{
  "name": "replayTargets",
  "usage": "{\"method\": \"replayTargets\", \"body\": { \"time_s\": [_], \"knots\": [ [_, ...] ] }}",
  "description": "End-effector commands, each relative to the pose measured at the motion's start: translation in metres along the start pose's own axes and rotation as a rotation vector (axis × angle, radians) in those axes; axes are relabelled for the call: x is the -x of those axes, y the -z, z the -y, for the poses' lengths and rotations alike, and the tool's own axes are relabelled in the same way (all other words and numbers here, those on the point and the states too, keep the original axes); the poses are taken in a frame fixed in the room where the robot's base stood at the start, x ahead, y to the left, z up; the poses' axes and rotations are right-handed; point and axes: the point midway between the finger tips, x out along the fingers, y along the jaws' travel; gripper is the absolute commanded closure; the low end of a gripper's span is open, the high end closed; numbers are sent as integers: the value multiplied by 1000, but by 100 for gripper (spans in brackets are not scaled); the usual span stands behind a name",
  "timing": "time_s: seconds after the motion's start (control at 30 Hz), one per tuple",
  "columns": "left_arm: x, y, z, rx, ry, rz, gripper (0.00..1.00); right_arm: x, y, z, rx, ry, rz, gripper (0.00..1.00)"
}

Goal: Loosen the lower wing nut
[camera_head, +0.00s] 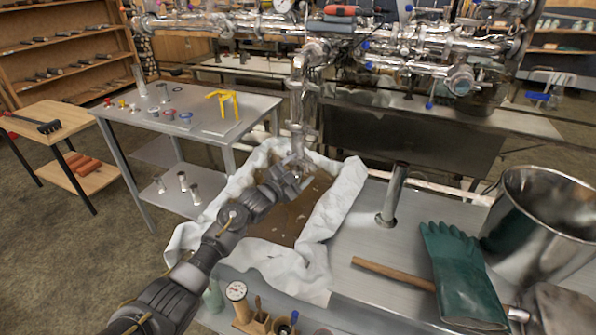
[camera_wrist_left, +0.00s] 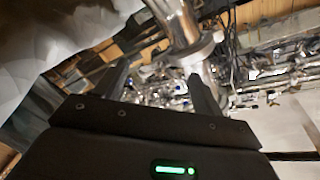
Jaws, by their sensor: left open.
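A shiny vertical pipe (camera_head: 297,95) comes down from the overhead piping and ends above a cloth-lined basin (camera_head: 345,195). My left gripper (camera_head: 297,180) is at the lower end of this pipe, with its fingers open around or beside the fittings there; I cannot tell which. In the left wrist view the pipe (camera_wrist_left: 178,22) and a round clamp or flange (camera_wrist_left: 200,55) lie just beyond the open fingers (camera_wrist_left: 163,85). The lower wing nut cannot be made out; it is too small or hidden by the gripper. My right gripper is not in view.
A steel table (camera_head: 255,105) with small fittings and a yellow stand (camera_head: 223,103) is at left. A short steel post (camera_head: 393,195), a green glove (camera_head: 458,270), a wooden handle (camera_head: 393,273) and a large steel pot (camera_head: 545,225) are at right.

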Motion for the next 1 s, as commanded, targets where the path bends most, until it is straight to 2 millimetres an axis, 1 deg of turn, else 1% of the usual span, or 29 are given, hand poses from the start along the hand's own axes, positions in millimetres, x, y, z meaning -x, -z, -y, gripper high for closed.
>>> {"method": "replayTargets", "body": {
  "time_s": [0.13, 0.23, 0.4, 0.5, 0.6, 0.7, 0.83, 1.0],
  "knots": [
    [5, 0, 0, 0, 1, 0, 31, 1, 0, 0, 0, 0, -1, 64],
    [16, -1, 1, 0, 1, 1, 31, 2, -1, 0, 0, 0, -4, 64],
    [47, -1, 0, -1, 0, 1, 31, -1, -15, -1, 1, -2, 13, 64],
    [67, -1, 0, -2, -1, 1, 31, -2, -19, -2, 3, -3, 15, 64],
    [84, 0, -1, -1, -1, 0, 31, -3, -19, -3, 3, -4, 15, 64],
    [97, -1, 0, -1, 0, 1, 31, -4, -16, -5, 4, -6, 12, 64],
    [106, 0, 0, 0, 0, 0, 31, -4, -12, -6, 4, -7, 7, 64],
    [109, 0, 0, 0, 0, 0, 31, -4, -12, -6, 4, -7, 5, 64]
  ]
}}
